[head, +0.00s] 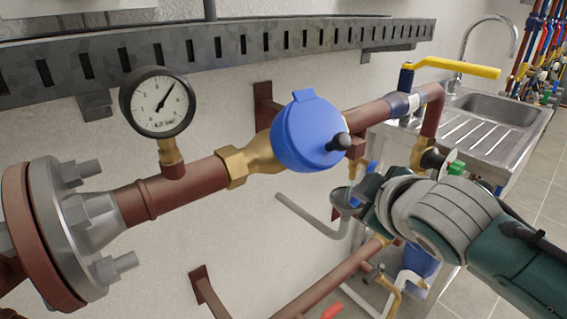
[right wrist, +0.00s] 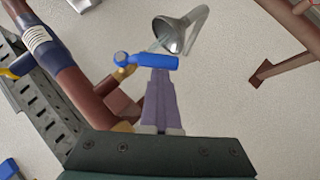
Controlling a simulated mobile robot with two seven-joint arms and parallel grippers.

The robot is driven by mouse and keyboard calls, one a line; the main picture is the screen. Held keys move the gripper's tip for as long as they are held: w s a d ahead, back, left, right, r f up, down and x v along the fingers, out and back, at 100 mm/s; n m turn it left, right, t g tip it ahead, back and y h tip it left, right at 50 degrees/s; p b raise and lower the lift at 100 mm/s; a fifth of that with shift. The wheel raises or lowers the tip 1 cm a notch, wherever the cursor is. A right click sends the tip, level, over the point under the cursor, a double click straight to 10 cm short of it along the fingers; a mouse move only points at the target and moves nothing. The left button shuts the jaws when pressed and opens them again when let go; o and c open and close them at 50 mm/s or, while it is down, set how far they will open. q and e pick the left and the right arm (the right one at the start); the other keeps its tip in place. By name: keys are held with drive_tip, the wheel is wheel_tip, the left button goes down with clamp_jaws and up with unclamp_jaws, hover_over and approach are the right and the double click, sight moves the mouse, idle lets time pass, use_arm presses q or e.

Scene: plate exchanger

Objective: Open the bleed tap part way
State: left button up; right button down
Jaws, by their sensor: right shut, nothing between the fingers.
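The bleed tap's blue lever (right wrist: 152,61) lies crosswise in the right wrist view, its round end to the left above a small brass body (right wrist: 124,72). In the head view the blue lever (head: 364,187) shows beside my right wrist. My right gripper (right wrist: 161,72) is shut and empty; its fingertips are at the lever's side. Whether they touch it I cannot tell. A grey metal funnel (right wrist: 173,36) is beyond the lever; in the head view it is partly hidden by my right arm. My left gripper is not in view.
A blue-capped water meter (head: 302,135) and a pressure gauge (head: 157,102) sit on the brown pipe (head: 190,180) left of my right arm. A yellow-handled valve (head: 455,67) and a sink (head: 495,108) are behind it. A lower brown pipe (head: 325,285) runs below.

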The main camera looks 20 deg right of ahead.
wheel_tip(320, 180, down, 2)
drive_tip(key=b, duration=0.1)
drive_tip(key=n+t+h+b, duration=0.1)
drive_tip(key=b, duration=0.1)
drive_tip(key=shift+d+f+h, duration=0.1)
drive_tip(key=shift+f+h, duration=0.1)
drive_tip(key=shift+h, duration=0.1)
drive_tip(key=shift+w+d+f+b, duration=0.1)
drive_tip(key=shift+d+f+b, duration=0.15)
drive_tip(key=shift+d+b, duration=0.2)
drive_tip(key=shift+f, duration=0.15)
